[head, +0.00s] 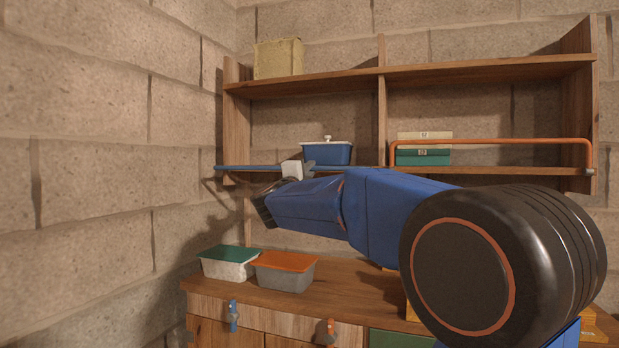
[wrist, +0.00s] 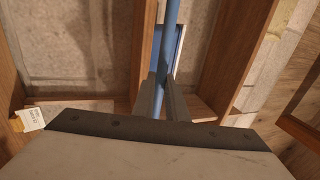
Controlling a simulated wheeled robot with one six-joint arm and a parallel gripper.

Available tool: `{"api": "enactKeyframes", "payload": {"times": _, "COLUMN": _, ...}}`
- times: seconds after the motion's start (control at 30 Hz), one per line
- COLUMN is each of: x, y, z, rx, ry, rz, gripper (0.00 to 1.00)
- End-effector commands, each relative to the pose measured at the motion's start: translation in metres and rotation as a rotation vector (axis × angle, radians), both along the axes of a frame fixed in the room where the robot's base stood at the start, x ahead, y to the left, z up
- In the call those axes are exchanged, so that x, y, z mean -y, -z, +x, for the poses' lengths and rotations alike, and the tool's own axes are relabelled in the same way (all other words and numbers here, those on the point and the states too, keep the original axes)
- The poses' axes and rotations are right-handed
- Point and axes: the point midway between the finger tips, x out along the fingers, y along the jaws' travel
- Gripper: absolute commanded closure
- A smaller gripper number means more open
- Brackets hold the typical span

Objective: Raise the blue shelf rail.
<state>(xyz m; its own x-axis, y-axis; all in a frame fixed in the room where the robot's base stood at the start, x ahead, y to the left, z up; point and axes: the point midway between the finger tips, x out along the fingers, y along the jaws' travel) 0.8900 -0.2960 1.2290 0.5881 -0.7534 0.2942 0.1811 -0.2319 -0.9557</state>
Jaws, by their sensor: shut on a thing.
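The blue shelf rail (head: 240,167) runs level along the front of the lower left shelf, low at about the board's height. My gripper (head: 307,167) is at the rail, in front of the shelf. In the wrist view, the jaws of my gripper (wrist: 163,84) are closed around the blue rail (wrist: 172,38), which passes between them. A blue box with a whitish lid (head: 328,153) stands on the shelf just behind the rail.
An orange rail (head: 490,141) stands raised across the right bay, before a green box (head: 423,157). A cream box (head: 278,58) is on the top shelf. Green-lidded (head: 229,262) and orange-lidded (head: 284,271) tubs stand on the cabinet below. A stone wall is close on the left.

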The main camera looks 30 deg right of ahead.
Motion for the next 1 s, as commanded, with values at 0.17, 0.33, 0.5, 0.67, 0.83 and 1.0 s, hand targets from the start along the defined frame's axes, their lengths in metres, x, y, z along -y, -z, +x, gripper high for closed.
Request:
{"api": "enactKeyframes", "payload": {"times": 0.17, "x": 0.001, "y": -0.009, "z": -0.001, "rx": 0.003, "ry": 0.003, "rz": -0.001, "gripper": 0.98}}
{"api": "enactKeyframes", "payload": {"times": 0.33, "x": 0.002, "y": -0.022, "z": 0.001, "rx": 0.003, "ry": 0.002, "rz": -0.001, "gripper": 0.98}}
{"api": "enactKeyframes", "payload": {"times": 0.5, "x": 0.002, "y": -0.028, "z": 0.002, "rx": 0.002, "ry": 0.001, "rz": -0.001, "gripper": 0.98}}
{"api": "enactKeyframes", "payload": {"times": 0.67, "x": 0.006, "y": -0.036, "z": 0.005, "rx": 0.002, "ry": 0.002, "rz": -0.002, "gripper": 0.98}}
{"api": "enactKeyframes", "payload": {"times": 0.83, "x": 0.009, "y": -0.047, "z": 0.009, "rx": 0.002, "ry": 0.0, "rz": -0.001, "gripper": 0.98}}
{"api": "enactKeyframes", "payload": {"times": 1.0, "x": 0.012, "y": -0.051, "z": 0.011, "rx": 0.001, "ry": 0.001, "rz": -0.001, "gripper": 0.98}}
